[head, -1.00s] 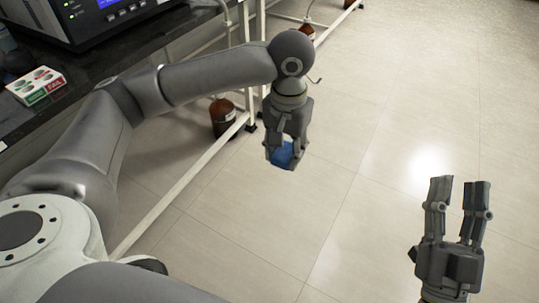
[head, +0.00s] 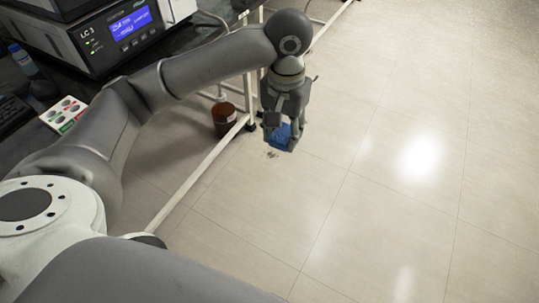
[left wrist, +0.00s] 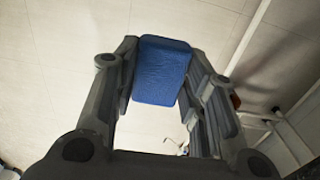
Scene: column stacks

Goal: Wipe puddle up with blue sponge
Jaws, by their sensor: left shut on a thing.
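The blue sponge (head: 281,136) is held by my left gripper (head: 284,124), above the tiled floor beside the bench frame. In the left wrist view the blue sponge (left wrist: 161,70) sits between the two fingers of the left gripper (left wrist: 160,80), which are shut on its sides. A small dark speckled patch (head: 272,155) shows on the floor just below and left of the sponge; I cannot tell whether it is the puddle. No other puddle stands out. My right gripper is out of view.
A brown bottle (head: 225,118) stands on the floor behind the white bench rail (head: 205,165). The dark bench at left bears an instrument (head: 110,35) and a small card box (head: 64,114). Open floor (head: 400,200) lies to the right.

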